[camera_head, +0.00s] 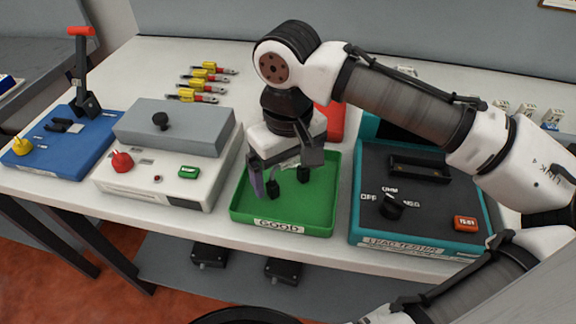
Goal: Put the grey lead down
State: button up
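The grey lead (288,163) is a short arched cable with a black plug at each end. It is inside the outline of the green tray marked GOOD (310,218), below my gripper. The plugs hang or rest over the tray floor; I cannot tell whether they touch it. My gripper (284,172) points down over the tray. Its two fingers stand well apart, one on each side of the lead, and I see no finger closed on it. The gripper body hides part of the tray's back.
A teal lead tester (415,220) stands right of the tray. A white-and-grey machine with a red knob (160,165) stands to the left, then a blue lever press (62,145). Several red-and-yellow leads (205,75) lie behind. A red bin (332,118) is partly hidden.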

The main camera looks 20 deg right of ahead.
notch_tip(320, 180, up, 12)
jog(key=shift+r, duration=0.2)
dwell(0.5)
dwell(0.4)
